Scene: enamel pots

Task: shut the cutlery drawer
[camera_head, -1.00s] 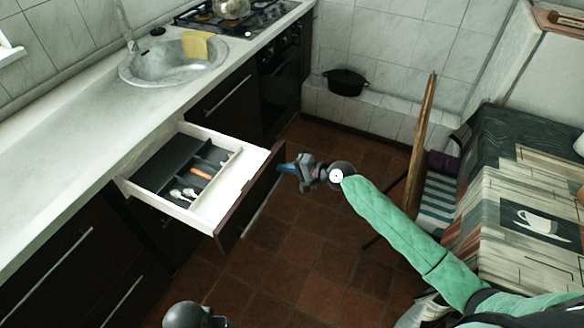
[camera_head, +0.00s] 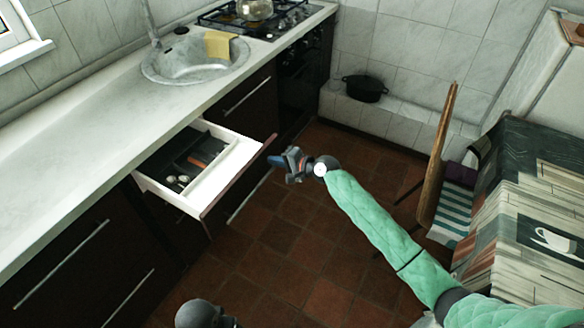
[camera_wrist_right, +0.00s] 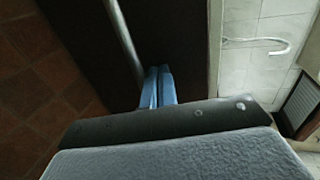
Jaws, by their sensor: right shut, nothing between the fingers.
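The cutlery drawer (camera_head: 222,182) is partly open below the counter in the head view. It is white inside, with a dark front panel and a dark cutlery tray (camera_head: 172,186) holding an orange-handled piece and some spoons. My right gripper (camera_head: 274,160) is shut and empty, with its blue fingertips at the drawer's dark front near its far end. In the right wrist view the shut blue fingers (camera_wrist_right: 158,88) point at the dark front panel (camera_wrist_right: 180,40), beside a metal bar handle (camera_wrist_right: 126,40). I cannot tell whether they touch it.
The counter (camera_head: 90,140) has a sink (camera_head: 195,65) with a yellow cloth. A stove (camera_head: 262,18) is at its end. A chair (camera_head: 440,165) and a covered table (camera_head: 530,210) stand at right. Tiled floor (camera_head: 300,240) is free between.

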